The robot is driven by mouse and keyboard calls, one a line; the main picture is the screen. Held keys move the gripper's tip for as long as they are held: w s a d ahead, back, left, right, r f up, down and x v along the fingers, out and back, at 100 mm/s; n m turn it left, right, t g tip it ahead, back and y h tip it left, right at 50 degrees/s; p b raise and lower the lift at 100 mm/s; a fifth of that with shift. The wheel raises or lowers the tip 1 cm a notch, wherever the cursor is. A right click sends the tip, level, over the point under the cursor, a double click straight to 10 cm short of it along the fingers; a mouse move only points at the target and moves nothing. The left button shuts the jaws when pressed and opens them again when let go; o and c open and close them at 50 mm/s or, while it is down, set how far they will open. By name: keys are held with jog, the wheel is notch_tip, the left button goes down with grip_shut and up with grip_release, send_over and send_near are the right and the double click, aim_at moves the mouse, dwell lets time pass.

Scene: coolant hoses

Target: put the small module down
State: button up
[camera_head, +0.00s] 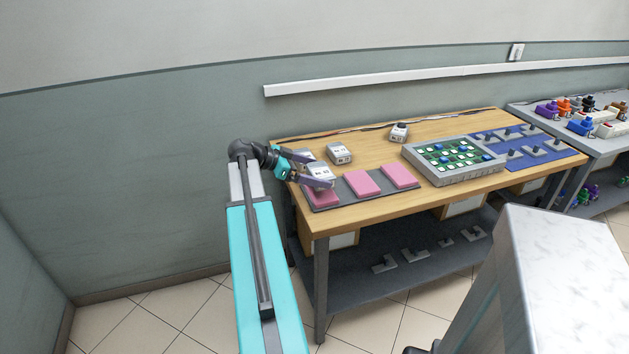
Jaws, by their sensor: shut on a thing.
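My gripper (325,180) reaches in from the left over the near left part of the wooden table (440,125). It is shut on a small grey-white module (318,171), at the left end of a dark tray (341,186) with pink pads. The held module is over or beside the left pink pad (319,195); I cannot tell whether it touches it. The jaws partly hide it.
The middle pad (362,183) and right pad (399,176) are bare. A grey crate (452,178) of green boards stands to the right. Blue mats (535,155) with grey parts lie beyond it. Cables run along the back edge. Bare wood shows between the modules and the crate.

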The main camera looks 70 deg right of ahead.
jog(key=shift+f, duration=0.1)
jog(key=shift+f+p, duration=0.35)
jog(key=shift+f, duration=1.25)
jog(key=shift+f, duration=0.1)
jog(key=o, duration=1.1)
jog(key=b+v, duration=0.2)
jog(key=v, duration=1)
